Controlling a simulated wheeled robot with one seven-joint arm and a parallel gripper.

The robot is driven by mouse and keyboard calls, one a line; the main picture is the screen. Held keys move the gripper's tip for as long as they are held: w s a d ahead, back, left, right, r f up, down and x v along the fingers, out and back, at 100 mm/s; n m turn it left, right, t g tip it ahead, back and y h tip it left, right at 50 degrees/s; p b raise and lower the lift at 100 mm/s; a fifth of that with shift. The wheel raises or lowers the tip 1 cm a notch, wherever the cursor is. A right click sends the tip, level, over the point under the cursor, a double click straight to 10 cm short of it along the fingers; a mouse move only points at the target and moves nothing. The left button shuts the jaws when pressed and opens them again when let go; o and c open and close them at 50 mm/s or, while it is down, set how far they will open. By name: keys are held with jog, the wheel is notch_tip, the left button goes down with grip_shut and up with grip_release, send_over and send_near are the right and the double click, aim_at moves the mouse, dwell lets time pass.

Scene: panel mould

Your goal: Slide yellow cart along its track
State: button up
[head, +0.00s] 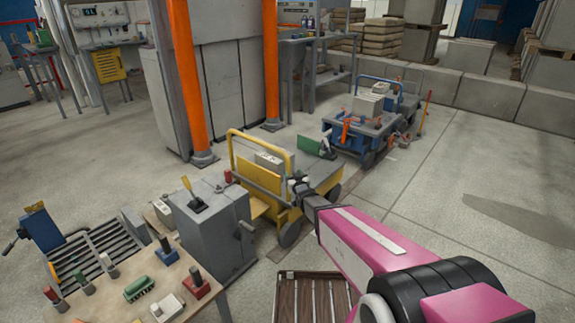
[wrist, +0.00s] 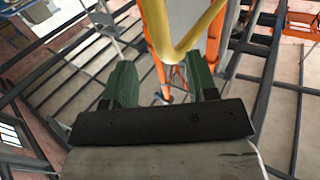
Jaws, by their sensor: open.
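The yellow cart (head: 322,178) stands on the floor in the middle of the head view, with a raised yellow tube handle (head: 262,136) and a grey block on its deck. My gripper (head: 297,186) is at the cart's near side, and the arm hides part of the cart. In the wrist view my gripper (wrist: 160,80) has its two green fingers apart. A bent yellow bar (wrist: 178,55) shows between and beyond them. I cannot tell whether the fingers touch it. The track is mostly hidden; a strip of it shows past the cart (head: 352,184).
A blue cart (head: 352,132) stands behind, further along the same line. A grey control box with a lever (head: 212,228) is close on the left. A workbench (head: 130,300) with coloured switches fills the lower left. Orange posts (head: 186,80) rise behind. The floor to the right is clear.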

aim_at(288, 164)
jog(key=x, duration=0.9)
jog(key=shift+w+a, duration=0.1)
jog(key=shift+w, duration=0.15)
grip_shut()
